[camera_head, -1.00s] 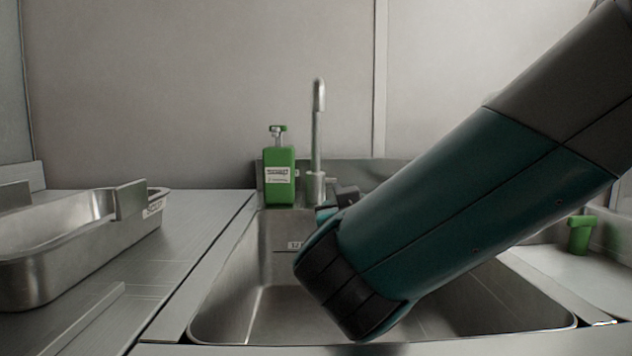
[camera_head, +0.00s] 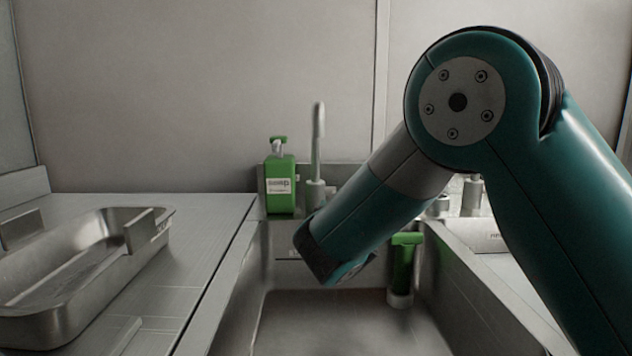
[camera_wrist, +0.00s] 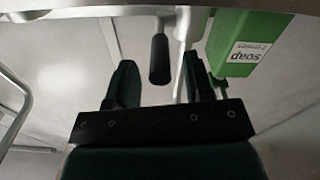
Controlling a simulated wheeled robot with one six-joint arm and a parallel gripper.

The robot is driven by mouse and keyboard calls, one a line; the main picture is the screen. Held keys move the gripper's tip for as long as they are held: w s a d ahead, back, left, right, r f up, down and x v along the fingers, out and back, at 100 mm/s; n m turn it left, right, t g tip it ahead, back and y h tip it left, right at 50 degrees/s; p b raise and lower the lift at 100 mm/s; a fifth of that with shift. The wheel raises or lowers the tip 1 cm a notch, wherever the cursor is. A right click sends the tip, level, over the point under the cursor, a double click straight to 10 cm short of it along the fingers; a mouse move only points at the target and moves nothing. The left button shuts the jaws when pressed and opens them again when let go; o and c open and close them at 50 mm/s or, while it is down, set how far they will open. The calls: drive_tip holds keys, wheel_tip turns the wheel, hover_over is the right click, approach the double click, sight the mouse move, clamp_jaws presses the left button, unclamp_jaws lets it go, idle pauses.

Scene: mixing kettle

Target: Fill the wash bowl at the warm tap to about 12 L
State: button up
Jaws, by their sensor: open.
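A grey metal tap (camera_head: 316,150) stands behind the steel basin (camera_head: 300,325), beside the green soap bottle (camera_head: 280,188). I cannot tell whether this basin is the wash bowl. A small label sits on its back wall, too blurred to read. In the wrist view, a black-tipped lever (camera_wrist: 160,60) lies between the fingers of my open gripper (camera_wrist: 158,70), with a gap on each side. Contact is not visible, and nothing is held. The soap bottle (camera_wrist: 243,42) is to the right there. In the head view my arm hides the gripper and lever.
A steel pan (camera_head: 75,268) with raised end plates sits on the left counter (camera_head: 200,235). A green upright object (camera_head: 402,262) shows behind my arm at the basin's right side. Grey fittings (camera_head: 470,195) stand back right. The arm covers much of the right.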

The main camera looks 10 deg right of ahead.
drive_tip(key=shift+w, duration=0.2)
drive_tip(key=shift+w+d+p, duration=0.25)
drive_tip(key=shift+w+p, duration=0.05)
drive_tip(key=shift+w, duration=0.85)
clamp_jaws()
